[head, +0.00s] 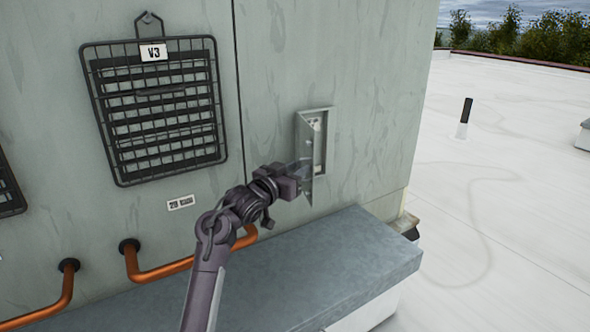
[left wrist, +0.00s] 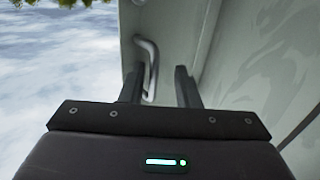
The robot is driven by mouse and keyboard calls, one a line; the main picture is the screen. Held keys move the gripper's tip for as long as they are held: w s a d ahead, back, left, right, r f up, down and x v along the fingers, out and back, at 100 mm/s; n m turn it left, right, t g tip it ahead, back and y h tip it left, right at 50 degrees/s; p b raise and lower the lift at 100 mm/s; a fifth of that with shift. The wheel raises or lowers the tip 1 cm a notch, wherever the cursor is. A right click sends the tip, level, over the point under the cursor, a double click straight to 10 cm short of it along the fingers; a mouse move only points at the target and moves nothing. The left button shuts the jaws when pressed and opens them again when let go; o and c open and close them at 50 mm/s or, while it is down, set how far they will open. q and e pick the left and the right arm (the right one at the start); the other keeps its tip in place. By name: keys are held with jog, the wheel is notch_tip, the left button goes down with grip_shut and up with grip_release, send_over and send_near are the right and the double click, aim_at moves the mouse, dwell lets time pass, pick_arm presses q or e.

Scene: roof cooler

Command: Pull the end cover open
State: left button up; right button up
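The end cover (head: 303,138) is a small grey metal door on the right part of the green-grey cabinet wall. It stands swung out from its opening (head: 320,140), and a pale inside shows. My left gripper (head: 304,170) is at the cover's lower part. In the left wrist view its two fingers (left wrist: 158,88) are apart. A bent metal handle (left wrist: 150,60) shows between them, nearer the left finger, on a pale panel. I cannot tell whether a finger touches it. My right gripper is not in view.
A black wire grille marked V3 (head: 160,105) hangs left on the cabinet. Copper pipes (head: 170,268) leave the wall below it. A grey ledge (head: 310,270) runs along the cabinet's foot. White roof (head: 500,200) lies open on the right, with a short dark-topped post (head: 465,115).

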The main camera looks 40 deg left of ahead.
pick_arm(q)
jog(key=s+b, duration=0.2)
jog(key=s, duration=0.5)
jog(key=shift+s, duration=0.4)
jog(key=shift+d+f, duration=0.1)
jog(key=shift+f, duration=0.05)
